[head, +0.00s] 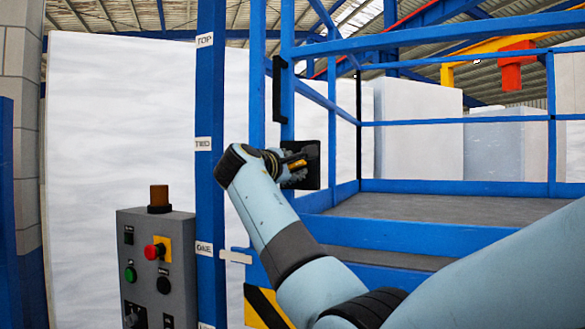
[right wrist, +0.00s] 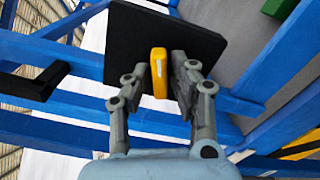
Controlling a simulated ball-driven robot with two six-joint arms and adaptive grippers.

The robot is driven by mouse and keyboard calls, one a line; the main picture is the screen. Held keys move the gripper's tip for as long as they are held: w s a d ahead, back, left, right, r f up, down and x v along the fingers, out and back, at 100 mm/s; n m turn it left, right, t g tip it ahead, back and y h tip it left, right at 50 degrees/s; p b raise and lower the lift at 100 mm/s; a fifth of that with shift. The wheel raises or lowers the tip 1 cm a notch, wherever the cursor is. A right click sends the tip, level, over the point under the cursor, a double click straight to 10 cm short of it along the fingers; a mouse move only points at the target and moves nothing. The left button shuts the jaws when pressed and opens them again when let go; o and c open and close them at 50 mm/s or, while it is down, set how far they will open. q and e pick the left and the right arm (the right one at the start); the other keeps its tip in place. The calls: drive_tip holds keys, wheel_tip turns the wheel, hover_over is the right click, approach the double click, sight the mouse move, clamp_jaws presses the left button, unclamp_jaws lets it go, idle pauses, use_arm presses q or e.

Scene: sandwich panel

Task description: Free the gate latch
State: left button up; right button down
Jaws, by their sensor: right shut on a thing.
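The gate latch shows as a yellow handle (right wrist: 159,73) in front of a black plate (right wrist: 120,40) fixed to the blue gate frame. My right gripper (right wrist: 165,85) has its fingers on either side of the yellow handle and is shut on it. In the head view my right gripper (head: 293,165) reaches the black plate (head: 311,160), and a bit of the yellow handle (head: 297,164) shows between its fingers. The handle's mount on the plate is partly hidden by the fingers. My left gripper is not in view.
A grey control box (head: 158,262) with a red button, a green button and an amber lamp stands at the lower left. Blue rails surround a grey platform (head: 440,208) on the right. A black vertical handle (head: 279,88) is above my gripper.

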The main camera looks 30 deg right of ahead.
drive_tip(key=m+b, duration=0.3)
drive_tip(key=shift+f+b, duration=0.2)
drive_tip(key=shift+b, duration=0.1)
drive_tip(key=shift+r+m+b, duration=0.15)
drive_tip(key=shift+m+b, duration=0.35)
drive_tip(key=shift+m, duration=0.1)
drive_tip(key=shift+r, duration=0.1)
drive_tip(key=c, duration=1.3)
unclamp_jaws()
drive_tip(key=shift+s+a, duration=0.1)
drive_tip(key=shift+a, duration=0.1)
drive_tip(key=v, duration=0.7)
